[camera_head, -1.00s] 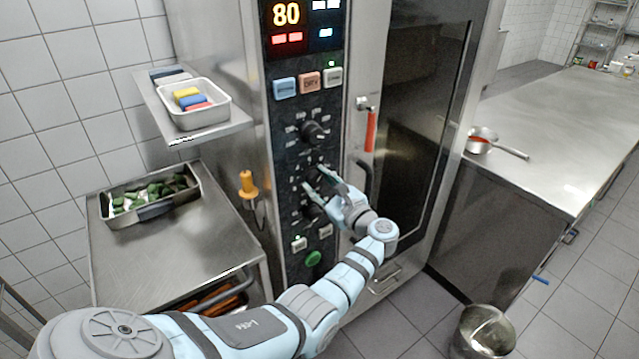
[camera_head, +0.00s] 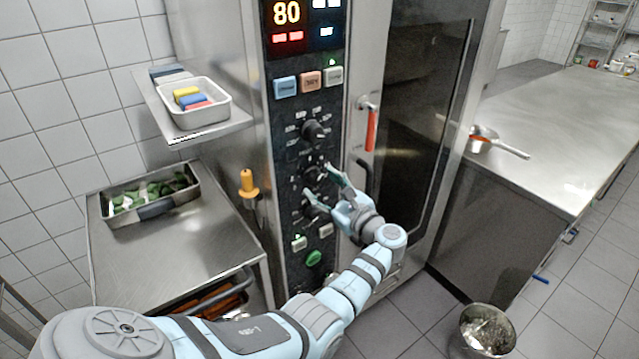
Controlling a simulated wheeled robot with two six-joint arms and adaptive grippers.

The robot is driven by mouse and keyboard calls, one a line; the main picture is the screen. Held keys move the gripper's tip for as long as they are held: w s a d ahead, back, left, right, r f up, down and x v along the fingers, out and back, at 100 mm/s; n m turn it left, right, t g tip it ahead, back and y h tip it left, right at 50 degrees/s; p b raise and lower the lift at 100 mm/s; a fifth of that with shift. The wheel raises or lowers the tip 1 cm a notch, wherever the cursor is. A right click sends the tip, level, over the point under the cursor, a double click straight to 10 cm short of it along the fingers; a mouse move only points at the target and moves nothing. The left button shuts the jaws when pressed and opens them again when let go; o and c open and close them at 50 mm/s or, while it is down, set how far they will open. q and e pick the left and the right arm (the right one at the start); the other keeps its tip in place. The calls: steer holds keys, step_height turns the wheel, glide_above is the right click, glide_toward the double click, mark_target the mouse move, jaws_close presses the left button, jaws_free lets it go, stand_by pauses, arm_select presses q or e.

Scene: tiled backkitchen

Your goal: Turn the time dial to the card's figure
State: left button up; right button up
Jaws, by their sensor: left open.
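The tall steel oven has a dark control panel with three black dials in a column: an upper dial (camera_head: 316,131), a middle dial (camera_head: 313,171) and a lower dial (camera_head: 310,211). Which one is the time dial cannot be read at this size. My left gripper (camera_head: 317,179) is open in front of the panel, with its fingertips around the height of the middle dial, one above the other. The lower finger partly covers the lower dial. Contact with a dial cannot be told. I cannot make out a card with a figure. My right gripper is out of view.
A red-handled door latch (camera_head: 371,130) is right of the panel. A yellow-handled tool (camera_head: 248,184) hangs at left. A shelf tray (camera_head: 222,108) and a tray of greens (camera_head: 112,220) stand left; a steel counter (camera_head: 560,130) lies right.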

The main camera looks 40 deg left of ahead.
arm_select(q)
steer(key=v, duration=1)
steer(key=shift+a, duration=0.1)
